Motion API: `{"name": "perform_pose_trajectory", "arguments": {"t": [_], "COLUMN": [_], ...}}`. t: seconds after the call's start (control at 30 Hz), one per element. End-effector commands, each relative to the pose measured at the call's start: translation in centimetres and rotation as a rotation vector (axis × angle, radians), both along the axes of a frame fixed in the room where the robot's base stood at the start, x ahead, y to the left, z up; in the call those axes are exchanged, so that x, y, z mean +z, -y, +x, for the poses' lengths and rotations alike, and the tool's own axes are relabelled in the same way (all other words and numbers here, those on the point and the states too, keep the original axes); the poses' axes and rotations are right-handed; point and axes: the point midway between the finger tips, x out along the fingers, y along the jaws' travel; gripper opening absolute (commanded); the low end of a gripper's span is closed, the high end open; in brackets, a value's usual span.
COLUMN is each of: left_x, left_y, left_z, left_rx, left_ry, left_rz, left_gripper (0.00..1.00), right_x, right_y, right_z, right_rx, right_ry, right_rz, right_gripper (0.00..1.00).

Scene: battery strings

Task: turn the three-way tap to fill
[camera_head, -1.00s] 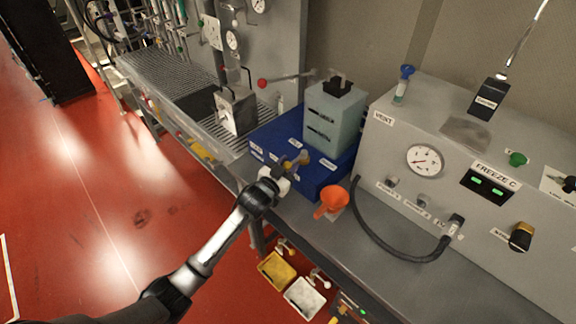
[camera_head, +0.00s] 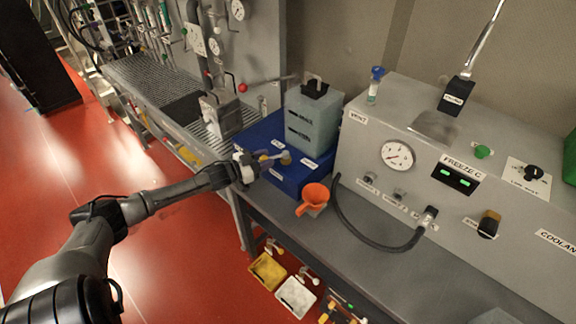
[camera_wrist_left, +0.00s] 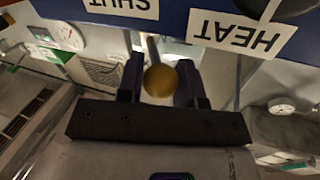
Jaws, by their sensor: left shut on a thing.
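The three-way tap (camera_head: 286,158) is a small brass piece on the front of the blue box (camera_head: 262,135), which carries several white labels. Its lever points left in the head view, toward my left gripper (camera_head: 256,162). In the left wrist view the lever's round brass knob (camera_wrist_left: 160,80) sits between the two dark fingers of my left gripper (camera_wrist_left: 161,88), which is shut on it. A SHUT label (camera_wrist_left: 124,7) and a HEAT label (camera_wrist_left: 242,33) show upside down on the blue face. A FILL label cannot be made out. My right gripper is out of view.
A grey-green container (camera_head: 313,120) stands on the blue box. Yellow (camera_head: 267,271) and white (camera_head: 296,297) bins hang below the bench.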

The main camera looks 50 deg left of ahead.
Motion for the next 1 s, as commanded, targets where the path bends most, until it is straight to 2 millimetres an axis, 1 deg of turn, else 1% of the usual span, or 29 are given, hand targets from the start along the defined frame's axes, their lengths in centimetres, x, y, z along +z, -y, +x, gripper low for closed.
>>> {"name": "perform_pose_trajectory", "arguments": {"t": [0.03,0.1,0.3,0.4,0.53,0.7,1.0], "left_x": [-0.6,-0.6,-0.6,-0.6,-0.4,-0.3,-0.2], "left_y": [-0.7,-1.2,-2.0,-2.3,-2.5,-2.7,-2.7], "left_z": [-0.1,-0.1,0.2,0.2,0.3,0.3,0.3], "left_rx": [-0.034,-0.084,-0.215,-0.265,-0.313,-0.354,-0.372], "left_ry": [-0.002,0.0,0.003,0.002,0.002,0.001,0.0], "left_rz": [0.01,0.01,0.006,0.005,0.002,0.0,-0.001], "left_gripper": [0.0,0.0,0.0,0.0,0.0,0.0,0.0], "right_x": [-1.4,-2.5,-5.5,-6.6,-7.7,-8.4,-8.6], "right_y": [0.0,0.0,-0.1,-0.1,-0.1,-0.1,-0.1], "right_z": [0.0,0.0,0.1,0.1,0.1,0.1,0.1], "right_rx": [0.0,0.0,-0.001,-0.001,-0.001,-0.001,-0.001], "right_ry": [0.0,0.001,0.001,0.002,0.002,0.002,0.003], "right_rz": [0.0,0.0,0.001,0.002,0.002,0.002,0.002], "right_gripper": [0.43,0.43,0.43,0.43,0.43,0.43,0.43]}}
